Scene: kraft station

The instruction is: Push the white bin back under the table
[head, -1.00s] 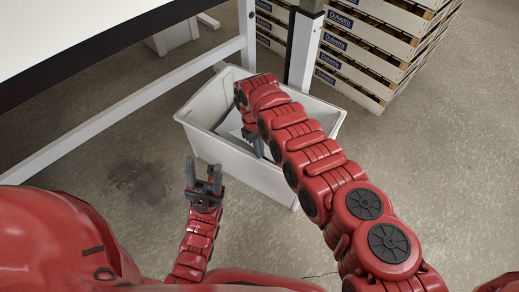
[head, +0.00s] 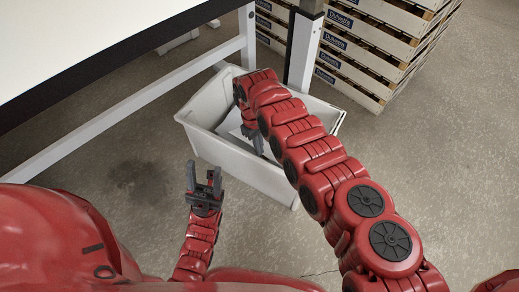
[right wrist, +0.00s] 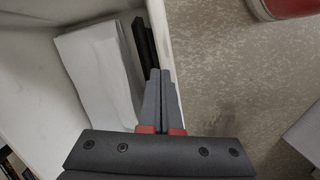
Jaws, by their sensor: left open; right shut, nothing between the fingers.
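The white bin (head: 215,153) stands on the floor beside the table's leg frame, open at the top, with a white sheet-like item inside. My right arm reaches over it from the right. My right gripper (head: 258,150) is shut and empty, pointing down at the bin's near side. In the right wrist view its closed fingers (right wrist: 160,72) lie beside the bin's side wall (right wrist: 158,28); whether they touch is unclear. The bin's far right part is partly hidden behind my right arm. My left gripper (head: 204,180) is open and empty, in front of the bin, apart from it.
The table (head: 80,45) has a white top with a dark edge and white legs (head: 303,50) around the bin's far side. Stacked wooden crates (head: 375,35) stand behind at the right. The floor (head: 440,180) at the right is clear.

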